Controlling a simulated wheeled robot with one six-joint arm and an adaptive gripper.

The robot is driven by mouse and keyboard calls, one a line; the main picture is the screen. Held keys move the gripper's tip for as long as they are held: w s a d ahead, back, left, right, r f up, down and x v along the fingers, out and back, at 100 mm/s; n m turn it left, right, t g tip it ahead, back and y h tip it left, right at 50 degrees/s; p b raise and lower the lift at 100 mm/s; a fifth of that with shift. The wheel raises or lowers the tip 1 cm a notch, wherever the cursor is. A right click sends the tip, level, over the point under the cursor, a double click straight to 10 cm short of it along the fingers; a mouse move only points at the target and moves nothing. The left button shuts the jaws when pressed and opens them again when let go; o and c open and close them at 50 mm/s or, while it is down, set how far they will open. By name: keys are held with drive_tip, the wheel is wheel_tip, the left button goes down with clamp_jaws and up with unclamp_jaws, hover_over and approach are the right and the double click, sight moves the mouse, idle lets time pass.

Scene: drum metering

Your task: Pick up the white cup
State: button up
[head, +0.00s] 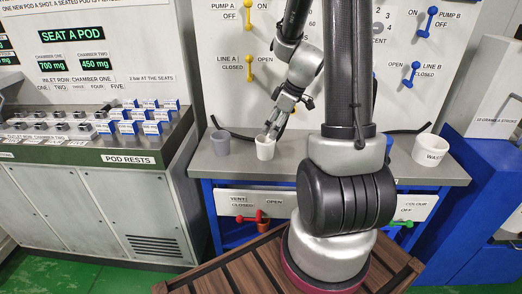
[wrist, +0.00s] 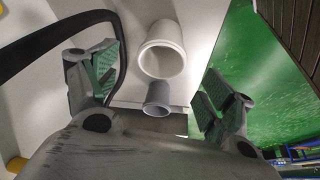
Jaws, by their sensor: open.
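The white cup (head: 265,152) stands upright on the grey bench top, near its left part. My gripper (head: 272,130) reaches down to it from above right, with its fingers at or just above the rim in the head view. In the wrist view the white cup (wrist: 163,62) shows its open mouth between the two spread fingers, with visible space on both sides. My gripper is open and holds nothing. I cannot tell whether a fingertip touches the rim.
A grey cup (head: 220,143) stands close to the left of the white cup. A white container marked WASTE (head: 430,149) stands at the bench's right end. Behind is a panel with yellow and blue levers (head: 249,68).

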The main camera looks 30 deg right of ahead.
sight(266, 141)
drive_tip(key=x, duration=0.7)
drive_tip(key=shift+a+f, duration=0.2)
drive_tip(key=shift+c, duration=0.5)
drive_tip(key=c, duration=1)
